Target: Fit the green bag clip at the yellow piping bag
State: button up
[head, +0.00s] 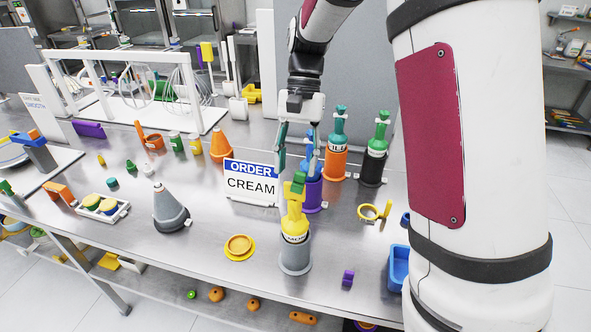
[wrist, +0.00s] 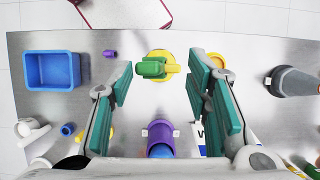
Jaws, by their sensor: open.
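The yellow piping bag (head: 295,222) stands upright in a grey holder (head: 295,260) near the table's front edge. The green bag clip (head: 296,186) is at the top of this bag; whether it is fully seated I cannot tell. In the wrist view the clip (wrist: 151,68) lies over the yellow bag (wrist: 161,55), between and just beyond my fingertips. My gripper (head: 297,160) is open and empty, pointing down, above and behind the yellow bag in the head view. Its teal-padded fingers stand apart from the clip on both sides in the wrist view (wrist: 160,80).
A blue bag in a purple holder (head: 312,195) stands close behind, partly hidden by my gripper. An ORDER CREAM sign (head: 251,181) is left. A blue bin (head: 398,266) is at right.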

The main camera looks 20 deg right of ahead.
jog(key=v, duration=0.9)
jog(key=shift+r, duration=0.3)
jog(key=shift+d, duration=0.1)
